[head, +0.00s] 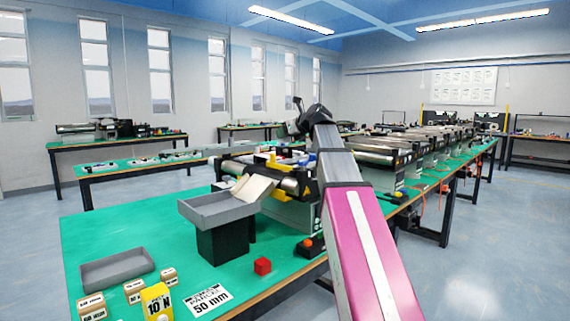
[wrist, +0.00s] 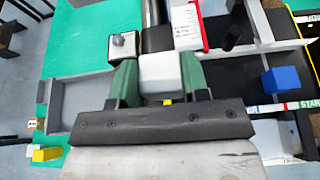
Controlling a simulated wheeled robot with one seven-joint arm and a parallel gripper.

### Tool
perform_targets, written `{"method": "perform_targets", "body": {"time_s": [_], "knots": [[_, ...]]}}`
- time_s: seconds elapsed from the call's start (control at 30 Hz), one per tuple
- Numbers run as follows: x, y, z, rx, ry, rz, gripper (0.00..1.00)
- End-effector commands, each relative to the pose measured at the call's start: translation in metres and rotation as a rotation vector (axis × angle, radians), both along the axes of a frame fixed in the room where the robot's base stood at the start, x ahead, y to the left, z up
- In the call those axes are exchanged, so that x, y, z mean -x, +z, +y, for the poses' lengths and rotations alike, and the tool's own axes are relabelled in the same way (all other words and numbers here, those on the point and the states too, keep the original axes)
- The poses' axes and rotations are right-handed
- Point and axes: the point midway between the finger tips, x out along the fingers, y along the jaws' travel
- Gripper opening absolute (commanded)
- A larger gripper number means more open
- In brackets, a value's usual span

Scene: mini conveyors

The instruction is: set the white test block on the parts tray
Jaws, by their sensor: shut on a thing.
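My gripper (wrist: 160,80) has its green fingers shut on the white test block (wrist: 161,70) in the wrist view. The block sits between the two fingers, with its top face showing. In the head view my arm hides the fingers and the block. A grey shallow tray (head: 117,268) lies empty on the green table at the front left. A second grey tray (head: 218,209) stands raised on a black stand, at the foot of a beige chute. In the wrist view a grey tray (wrist: 82,92) shows left of my gripper; I cannot tell which of the two it is.
A conveyor (head: 272,170) stands behind the raised tray. A blue cube (wrist: 281,80) is right of my gripper.

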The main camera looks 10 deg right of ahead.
Motion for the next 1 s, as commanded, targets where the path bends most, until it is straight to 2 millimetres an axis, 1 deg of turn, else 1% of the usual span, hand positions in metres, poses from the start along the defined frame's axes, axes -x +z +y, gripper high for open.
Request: {"method": "perform_targets", "body": {"time_s": [0.07, 0.17, 0.5, 0.6, 0.7, 0.8, 0.9, 1.0], "knots": [[-0.003, -0.002, -0.003, 0.000, 0.000, 0.000, 0.18], [-0.011, -0.010, -0.015, 0.000, -0.003, 0.001, 0.18], [-0.052, -0.050, -0.069, 0.000, -0.003, 0.001, 0.18], [-0.061, -0.059, -0.081, -0.001, -0.002, 0.001, 0.18], [-0.067, -0.066, -0.089, 0.000, -0.001, 0.000, 0.18], [-0.069, -0.070, -0.094, -0.001, 0.000, 0.000, 0.18], [-0.069, -0.074, -0.094, -0.001, 0.000, 0.000, 0.18], [-0.068, -0.085, -0.094, 0.000, 0.000, 0.000, 0.18]]}}
